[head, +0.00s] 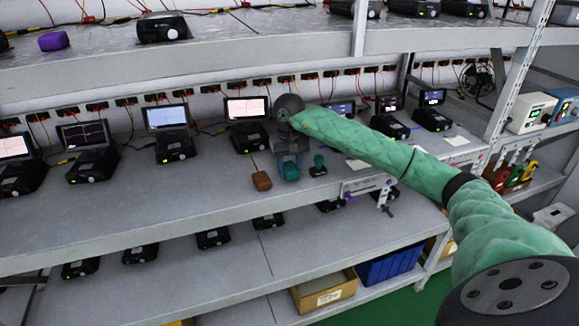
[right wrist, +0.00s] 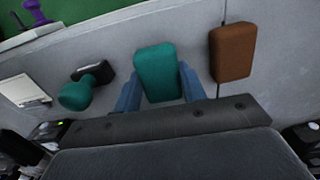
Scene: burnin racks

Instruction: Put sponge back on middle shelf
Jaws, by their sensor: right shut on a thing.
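A teal sponge-like block (right wrist: 155,72) sits between the two blue fingers of my right gripper (right wrist: 160,90), which is shut on it. In the head view my right gripper (head: 289,160) is over the front part of the middle shelf (head: 200,207), with the teal block (head: 289,172) below it. The block is at or just above the shelf surface; I cannot tell whether it touches. A brown block (head: 262,181) lies on the shelf just to the left, apart from it; it also shows in the right wrist view (right wrist: 232,52). My left gripper is not in view.
A dark teal knob-handled tool (head: 318,165) stands just right of the gripper. Several black devices with screens (head: 170,133) line the shelf's back. A purple block (head: 53,41) lies on the upper shelf (head: 200,60). The middle shelf's front left is clear.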

